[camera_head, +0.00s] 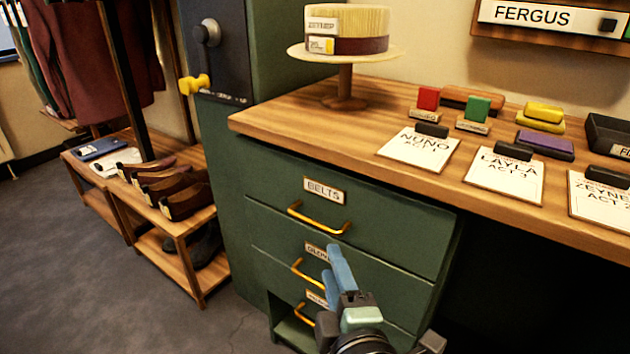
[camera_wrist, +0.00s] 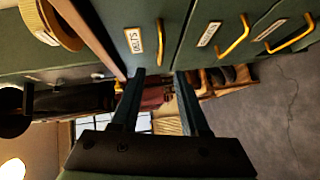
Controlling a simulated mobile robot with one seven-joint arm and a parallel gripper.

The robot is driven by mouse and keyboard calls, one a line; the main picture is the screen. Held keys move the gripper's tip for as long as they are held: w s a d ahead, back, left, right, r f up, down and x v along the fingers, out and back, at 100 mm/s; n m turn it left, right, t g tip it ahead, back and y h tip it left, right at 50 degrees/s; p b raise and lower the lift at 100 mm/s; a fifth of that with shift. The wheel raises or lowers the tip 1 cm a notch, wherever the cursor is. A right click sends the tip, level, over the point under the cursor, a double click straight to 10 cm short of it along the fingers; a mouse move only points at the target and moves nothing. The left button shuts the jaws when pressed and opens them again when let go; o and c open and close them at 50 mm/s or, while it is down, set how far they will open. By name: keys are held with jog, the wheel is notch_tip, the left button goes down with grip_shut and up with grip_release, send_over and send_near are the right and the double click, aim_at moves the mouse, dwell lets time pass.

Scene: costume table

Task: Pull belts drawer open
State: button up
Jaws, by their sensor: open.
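The belts drawer (camera_head: 390,228) is the top drawer of the green cabinet, its front flush with the cabinet. It bears a BELTS label (camera_head: 324,190) and a brass bar handle (camera_head: 318,219). My gripper (camera_head: 339,264) is in front of the cabinet, below the belts handle in the head view and overlapping the gloves drawer front. In the wrist view my gripper (camera_wrist: 159,75) is open and empty. There the belts handle (camera_wrist: 160,42) shows between the fingertip lines, ahead of the tips, beside the label (camera_wrist: 134,40). I see no contact.
Below are the gloves handle (camera_head: 308,274) and a third handle (camera_head: 304,314). The wooden tabletop (camera_head: 290,118) overhangs the drawers and carries a hat on a stand (camera_head: 346,88), cards and coloured blocks. A shoe rack (camera_head: 175,240) stands left; floor between is free.

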aim_at(318, 227)
jog(key=b+x, duration=0.3)
jog(key=x, duration=1)
jog(key=shift+f, duration=0.1)
grip_shut()
dwell(1.1)
